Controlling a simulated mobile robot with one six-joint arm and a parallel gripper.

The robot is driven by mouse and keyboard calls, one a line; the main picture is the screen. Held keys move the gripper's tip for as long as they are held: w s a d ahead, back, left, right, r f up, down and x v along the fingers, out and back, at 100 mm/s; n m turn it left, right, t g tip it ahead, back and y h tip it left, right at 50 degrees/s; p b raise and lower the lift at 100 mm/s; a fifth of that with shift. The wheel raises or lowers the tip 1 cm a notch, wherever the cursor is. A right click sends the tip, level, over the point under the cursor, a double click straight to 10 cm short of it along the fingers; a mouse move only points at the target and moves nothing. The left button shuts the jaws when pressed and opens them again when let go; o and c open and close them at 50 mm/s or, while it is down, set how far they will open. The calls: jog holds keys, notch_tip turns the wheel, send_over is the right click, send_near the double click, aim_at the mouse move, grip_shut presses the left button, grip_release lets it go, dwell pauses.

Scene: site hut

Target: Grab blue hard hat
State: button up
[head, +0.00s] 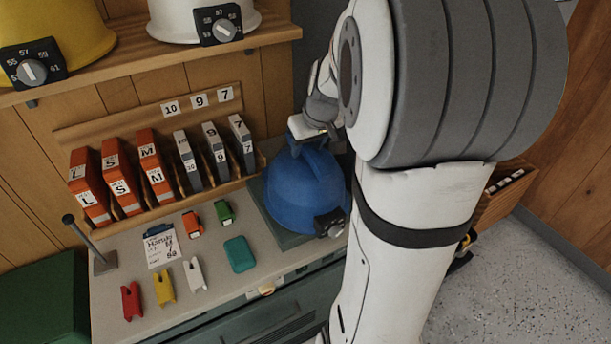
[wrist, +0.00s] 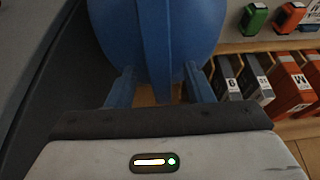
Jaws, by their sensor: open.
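The blue hard hat (head: 303,195) sits on a dark mat on the counter, with a small dark dial at its front right. In the wrist view the hat (wrist: 158,38) fills the top middle, its raised centre ridge pointing down the picture. My gripper (head: 307,146) is at the upper back of the hat. In the wrist view my gripper (wrist: 161,84) is open, with one blue finger on each side of the ridge. I cannot tell whether the fingers touch the shell. My arm hides part of the hat's right side in the head view.
A shelf (head: 150,58) above holds a yellow hat (head: 60,25) and a white hat (head: 185,20). Orange cases (head: 118,178) and grey cases (head: 214,152) stand in a rack behind left. Small clips, a teal box (head: 239,254) and a metal post (head: 88,240) occupy the counter.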

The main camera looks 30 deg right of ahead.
jog(key=shift+c, duration=0.4)
grip_shut()
